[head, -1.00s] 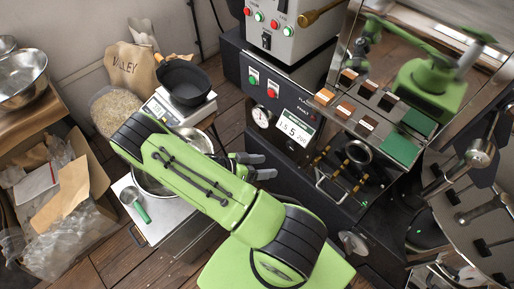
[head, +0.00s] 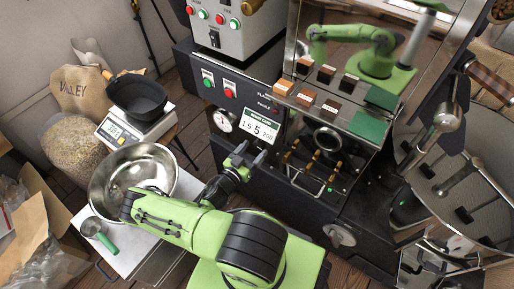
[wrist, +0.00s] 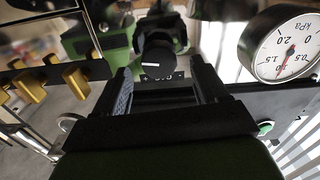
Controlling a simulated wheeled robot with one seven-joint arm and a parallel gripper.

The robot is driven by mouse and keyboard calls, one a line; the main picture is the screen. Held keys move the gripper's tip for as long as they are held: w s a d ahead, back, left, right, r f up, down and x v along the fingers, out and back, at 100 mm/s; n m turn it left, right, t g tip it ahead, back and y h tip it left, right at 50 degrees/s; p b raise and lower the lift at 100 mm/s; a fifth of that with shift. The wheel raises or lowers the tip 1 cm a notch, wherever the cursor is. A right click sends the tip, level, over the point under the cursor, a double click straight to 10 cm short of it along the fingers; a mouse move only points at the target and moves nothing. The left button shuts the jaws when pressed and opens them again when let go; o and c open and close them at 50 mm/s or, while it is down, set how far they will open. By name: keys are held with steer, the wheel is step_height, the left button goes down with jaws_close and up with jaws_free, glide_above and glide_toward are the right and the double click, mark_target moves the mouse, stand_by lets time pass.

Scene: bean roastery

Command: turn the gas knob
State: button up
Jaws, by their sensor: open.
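The gas knob (wrist: 158,60) is a round black knob with a white pointer line, in the upper middle of the wrist view. A partly covered label shows just below it. My gripper (head: 243,157) is open in front of the roaster's black panel (head: 228,110), below the lit display (head: 262,128). In the wrist view its two fingers stand apart, one on each side of the knob as seen along them. I cannot tell whether they touch it. In the head view my gripper hides the knob.
A pressure gauge (wrist: 285,45) is beside the knob, and brass handles (wrist: 75,80) are on its other side. A steel bowl (head: 125,165) stands on a low cabinet left of my arm. A scale (head: 125,130) carries a black pan (head: 138,95).

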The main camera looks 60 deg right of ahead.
mark_target(257, 146)
steer(key=shift+s+d, duration=0.15)
steer(key=shift+d, duration=0.65)
steer(key=shift+s+d, duration=0.1)
steer(key=shift+d, duration=0.65)
steer(key=shift+c, duration=0.5)
steer(key=c, duration=0.9)
steer(key=shift+n, duration=0.4)
steer(key=n+p, duration=0.1)
steer(key=n, duration=0.3)
steer(key=shift+w, duration=0.1)
steer(key=shift+f+n, duration=0.15)
steer(key=shift+n, duration=2.35)
